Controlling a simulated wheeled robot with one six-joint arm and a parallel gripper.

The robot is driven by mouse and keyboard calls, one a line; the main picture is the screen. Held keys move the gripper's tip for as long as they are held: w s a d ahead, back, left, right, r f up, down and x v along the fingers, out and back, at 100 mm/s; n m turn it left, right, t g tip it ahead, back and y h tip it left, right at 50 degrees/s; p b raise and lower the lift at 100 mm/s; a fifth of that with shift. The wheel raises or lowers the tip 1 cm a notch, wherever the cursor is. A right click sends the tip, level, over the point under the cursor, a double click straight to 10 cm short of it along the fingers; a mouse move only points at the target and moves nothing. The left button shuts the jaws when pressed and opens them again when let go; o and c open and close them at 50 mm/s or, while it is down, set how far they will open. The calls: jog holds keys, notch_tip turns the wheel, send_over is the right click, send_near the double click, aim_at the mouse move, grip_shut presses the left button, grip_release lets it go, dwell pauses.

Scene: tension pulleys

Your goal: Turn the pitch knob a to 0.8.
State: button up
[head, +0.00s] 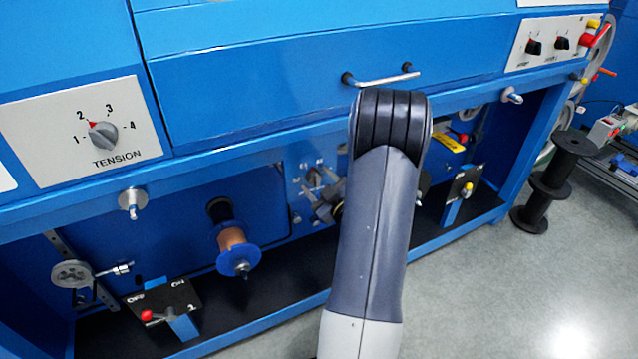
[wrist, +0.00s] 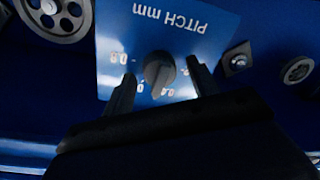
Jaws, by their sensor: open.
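The pitch knob (wrist: 158,72) is a dark round knob with a raised grip bar, on a light blue panel marked PITCH mm (wrist: 185,35). The panel appears upside down in the wrist view. Numbers sit around the knob, but some are covered or too blurred to read, and I cannot tell which one it points at. My gripper (wrist: 160,88) is open, with one finger to the left and one to the right of the knob, apart from it. In the head view my gripper (head: 328,208) is at the blue back panel below the drawer, partly hidden by my arm.
A tension knob (head: 103,135) is on the left front panel. A drawer handle (head: 382,77) is above my arm. A copper spool (head: 235,248) and a lever switch (head: 165,308) are lower left. In the wrist view, pulleys (wrist: 58,12) and a bolt (wrist: 238,60) flank the panel.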

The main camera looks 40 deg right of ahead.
jog(key=shift+c, duration=0.4)
jog(key=c, duration=0.9)
jog(key=m+b, duration=0.1)
jog(key=m, duration=0.3)
jog(key=shift+f, duration=0.1)
jog(key=m, duration=0.4)
jog(key=m+b, duration=0.1)
jog(key=m, duration=0.4)
jog(key=shift+t+h, duration=0.3)
jog(key=shift+h, duration=0.1)
jog(key=shift+m+h, duration=0.3)
jog(key=shift+m, duration=2.3)
